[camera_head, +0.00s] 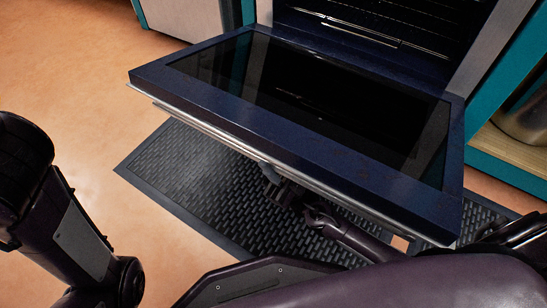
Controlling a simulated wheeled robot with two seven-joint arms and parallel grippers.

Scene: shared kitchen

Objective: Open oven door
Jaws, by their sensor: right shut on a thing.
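The oven door (290,161) is swung down and stands open, its dark glass inner face turned up and its near edge tilted slightly. A silver handle bar (214,128) runs along the door's near outer side, below the edge. My right gripper (270,174) is under the door's near edge, at the handle, and is shut on it; its fingertips are partly hidden by the door. The oven cavity (378,30) with wire racks shows behind the door. My left arm shows at the left, but its gripper is not in view.
A black textured mat (190,170) lies on the orange-tan floor (75,90) under the door. Teal-edged cabinets flank the oven. An open shelf (510,155) at the right holds a metal pot (528,118). The floor at the left is clear.

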